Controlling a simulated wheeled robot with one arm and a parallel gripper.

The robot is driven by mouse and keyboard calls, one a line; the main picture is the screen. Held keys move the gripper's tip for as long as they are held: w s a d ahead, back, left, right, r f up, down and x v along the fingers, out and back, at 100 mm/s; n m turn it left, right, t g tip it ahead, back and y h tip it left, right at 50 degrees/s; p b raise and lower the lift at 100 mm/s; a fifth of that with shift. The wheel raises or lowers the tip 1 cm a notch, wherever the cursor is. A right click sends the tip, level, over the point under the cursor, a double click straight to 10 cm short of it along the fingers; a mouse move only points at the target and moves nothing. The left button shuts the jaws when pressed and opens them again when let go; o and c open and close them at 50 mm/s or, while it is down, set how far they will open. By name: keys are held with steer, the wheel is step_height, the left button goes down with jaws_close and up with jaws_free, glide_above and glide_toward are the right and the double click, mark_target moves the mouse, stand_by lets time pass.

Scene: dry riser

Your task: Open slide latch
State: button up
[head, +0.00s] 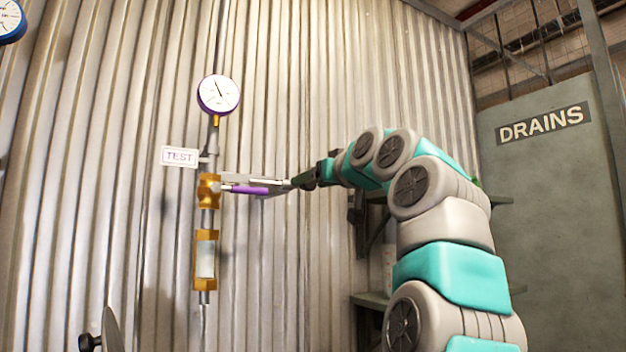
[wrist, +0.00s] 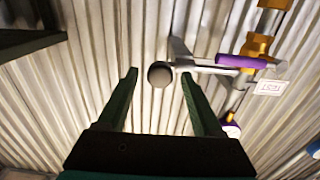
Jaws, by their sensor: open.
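A grey lever (head: 270,183) sticks out to the right from a brass valve (head: 208,190) on a thin vertical pipe. A purple sleeve (head: 248,190) lies along the lever; I cannot tell for sure whether it is the slide latch. The sleeve also shows in the wrist view (wrist: 240,61), right of my fingers. My gripper (head: 294,182) is at the lever's free end. In the wrist view my gripper (wrist: 158,74) is open, and the lever's round grey end (wrist: 160,75) appears between the two dark green fingers. Contact cannot be told.
A purple-rimmed gauge (head: 218,94) and a TEST sign (head: 180,156) sit above the valve. A brass-framed sight glass (head: 205,260) is below it. Corrugated wall stands close behind. A dark shelf bracket (head: 372,220) is behind my arm, and a DRAINS cabinet (head: 548,190) is at right.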

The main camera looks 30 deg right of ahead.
steer(key=shift+w, duration=0.1)
jaws_close()
stand_by(0.5)
stand_by(0.9)
